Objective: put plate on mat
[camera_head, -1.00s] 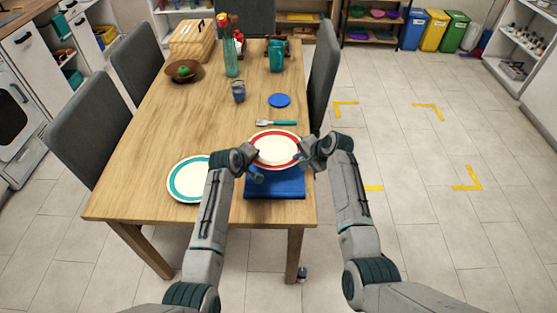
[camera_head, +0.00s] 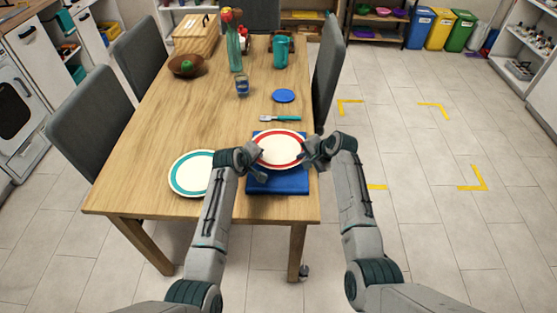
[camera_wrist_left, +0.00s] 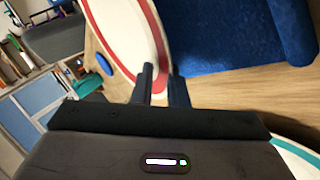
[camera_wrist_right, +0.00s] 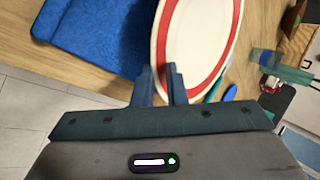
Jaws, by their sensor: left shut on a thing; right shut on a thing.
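A white plate with a red rim band (camera_head: 281,149) is held between my two grippers, over the far part of the blue mat (camera_head: 278,184). My left gripper (camera_head: 256,159) is shut on the plate's left edge, and my right gripper (camera_head: 309,153) is shut on its right edge. The plate also shows in the left wrist view (camera_wrist_left: 128,32) and the right wrist view (camera_wrist_right: 197,38). The mat's near part and a thin strip past the plate's far edge are visible. I cannot tell whether the plate touches the mat.
A teal-rimmed plate (camera_head: 190,173) lies just left of the mat. A teal-handled utensil (camera_head: 281,118) and a blue disc (camera_head: 284,96) lie beyond. A blue glass (camera_head: 242,88), a teal cup (camera_head: 280,53) and a brown bowl (camera_head: 187,66) stand farther back. The table's left middle is clear.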

